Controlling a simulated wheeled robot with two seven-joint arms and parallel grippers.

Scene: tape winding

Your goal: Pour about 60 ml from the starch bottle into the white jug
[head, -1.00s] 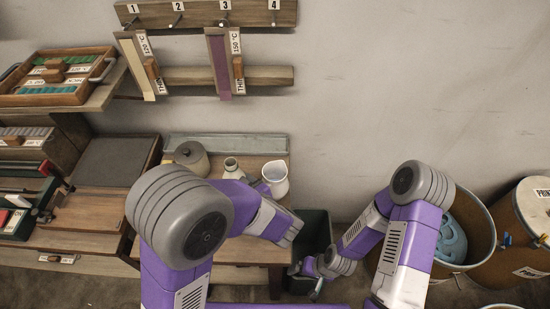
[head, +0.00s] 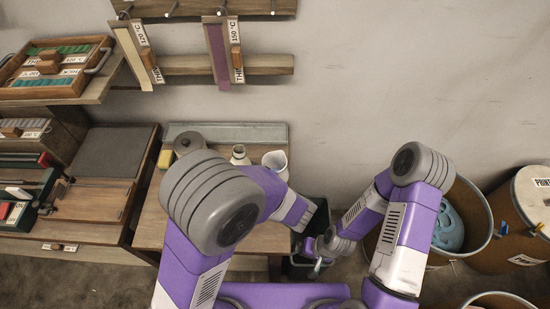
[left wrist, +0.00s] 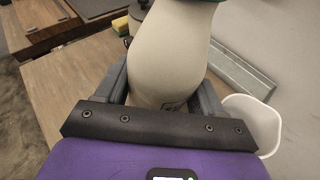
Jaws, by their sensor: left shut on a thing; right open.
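The starch bottle, a cream, round-bodied bottle (left wrist: 168,45), fills the middle of the left wrist view. My left gripper (left wrist: 163,92) is shut on it, a dark finger on each side. In the head view only the bottle's neck (head: 240,153) shows above my left arm, which hides the hand and the bottle's body. The white jug (head: 277,161) stands just right of the bottle, partly hidden by my arm; in the left wrist view it shows at the right (left wrist: 254,122). My right gripper (head: 317,268) is open and empty, low over a dark bin.
A grey lidded pot (head: 188,140) and a yellow sponge (head: 165,158) stand on the wooden table (head: 150,222), left of the bottle. The dark bin (head: 318,215) is right of the table. A barrel with a blue thing inside (head: 449,228) stands farther right.

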